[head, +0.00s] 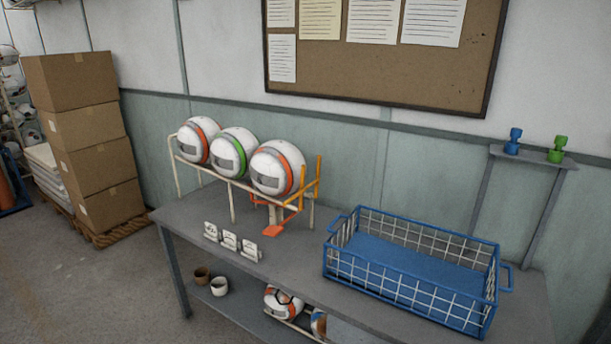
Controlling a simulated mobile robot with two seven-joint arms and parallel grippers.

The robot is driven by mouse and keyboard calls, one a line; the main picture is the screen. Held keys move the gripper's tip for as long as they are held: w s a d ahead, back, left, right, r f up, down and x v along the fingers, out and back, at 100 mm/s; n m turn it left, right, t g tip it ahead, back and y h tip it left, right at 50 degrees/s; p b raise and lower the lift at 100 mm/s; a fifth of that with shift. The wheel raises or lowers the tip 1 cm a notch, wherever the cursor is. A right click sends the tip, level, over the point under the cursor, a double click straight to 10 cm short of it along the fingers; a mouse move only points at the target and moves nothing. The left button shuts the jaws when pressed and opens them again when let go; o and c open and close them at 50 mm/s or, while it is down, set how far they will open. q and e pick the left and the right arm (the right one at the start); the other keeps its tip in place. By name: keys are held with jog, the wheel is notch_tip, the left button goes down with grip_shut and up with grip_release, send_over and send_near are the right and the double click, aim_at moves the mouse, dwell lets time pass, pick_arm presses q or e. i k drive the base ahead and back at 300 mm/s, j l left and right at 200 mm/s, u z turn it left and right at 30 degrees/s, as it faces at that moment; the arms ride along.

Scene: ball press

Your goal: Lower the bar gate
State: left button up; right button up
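A wire rack (232,205) on the grey table holds three white balls in a row. The left ball (192,143) has an orange band, the middle ball (226,155) a green band, and the right ball (272,170) an orange band. A yellow bar gate (317,178) stands upright at the rack's right end, beside the right ball. An orange-red flat piece (273,230) sticks out low in front of this end; how it joins the gate is unclear. Neither of my grippers is in view.
A blue wire basket (410,292), empty, stands on the table (190,213) to the right. Small white cards (230,241) stand in front of the rack. A wall shelf (535,156) holds a blue and a green object. Cups and balls sit on the lower shelf.

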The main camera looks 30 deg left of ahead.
aim_at(300, 193)
jog(key=k+j+u, duration=0.1)
jog(key=j+u, duration=0.3)
jog(key=j, duration=0.95)
